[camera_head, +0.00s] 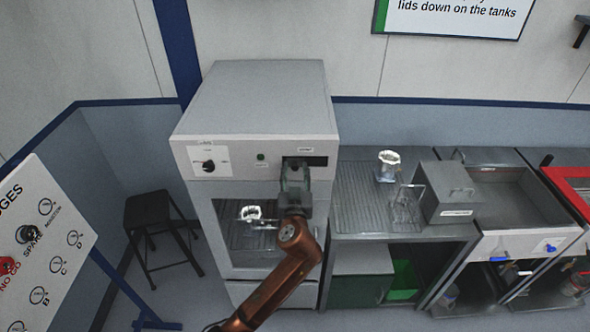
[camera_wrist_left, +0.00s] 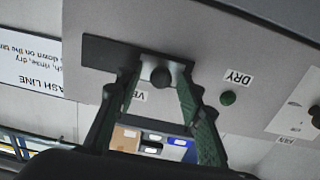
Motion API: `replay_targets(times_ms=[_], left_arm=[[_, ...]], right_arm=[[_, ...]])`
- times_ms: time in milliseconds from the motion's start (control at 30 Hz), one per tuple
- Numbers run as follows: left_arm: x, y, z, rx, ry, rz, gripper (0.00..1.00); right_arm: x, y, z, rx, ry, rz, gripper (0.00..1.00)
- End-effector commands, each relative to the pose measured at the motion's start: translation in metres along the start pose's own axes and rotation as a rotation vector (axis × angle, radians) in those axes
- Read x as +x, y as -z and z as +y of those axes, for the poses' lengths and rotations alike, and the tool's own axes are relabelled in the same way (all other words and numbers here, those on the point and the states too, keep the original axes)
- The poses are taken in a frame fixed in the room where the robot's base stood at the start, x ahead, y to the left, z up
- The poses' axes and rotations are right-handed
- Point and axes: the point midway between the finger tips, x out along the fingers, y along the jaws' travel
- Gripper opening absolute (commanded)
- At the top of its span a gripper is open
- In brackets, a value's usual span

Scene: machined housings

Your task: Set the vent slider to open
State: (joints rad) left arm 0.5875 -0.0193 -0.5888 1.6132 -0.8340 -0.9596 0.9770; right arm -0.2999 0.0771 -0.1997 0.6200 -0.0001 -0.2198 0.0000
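The vent slider is a dark slot (camera_head: 317,161) on the upper right front of the grey cabinet. The wrist view, which looks upside down, shows the slot (camera_wrist_left: 101,52) with a round dark knob (camera_wrist_left: 160,77) on a pale plate. The knob is at the slot's right end there, the left end in the head view. My left gripper (camera_head: 296,171) is in front of the slot and hides the knob in the head view. In the wrist view its fingers (camera_wrist_left: 156,74) stand apart on either side of the knob; contact cannot be told. My right gripper is not in view.
The cabinet (camera_head: 258,95) also has a dial (camera_head: 208,166) and a green button (camera_head: 261,157), which shows in the wrist view (camera_wrist_left: 228,98). A glass door (camera_head: 222,245) is below. A counter (camera_head: 352,205) with a grey box (camera_head: 447,192) stands to the right, a stool (camera_head: 150,206) to the left.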

Motion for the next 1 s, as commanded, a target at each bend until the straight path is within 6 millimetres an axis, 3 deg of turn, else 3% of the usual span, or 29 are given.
replay_targets(times_ms=[167, 667, 1000], left_arm=[[-0.0001, -0.0001, -0.0002, 0.0, 0.0, 0.0, 0.34], [-0.0004, 0.0, -0.0002, 0.0, 0.0, 0.0, 0.0], [-0.0004, 0.0001, -0.0002, 0.0, 0.0, 0.0, 0.0]], right_arm=[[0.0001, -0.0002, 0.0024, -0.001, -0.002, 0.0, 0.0], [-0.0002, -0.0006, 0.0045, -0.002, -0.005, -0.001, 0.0], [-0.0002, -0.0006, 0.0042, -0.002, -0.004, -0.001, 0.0]])
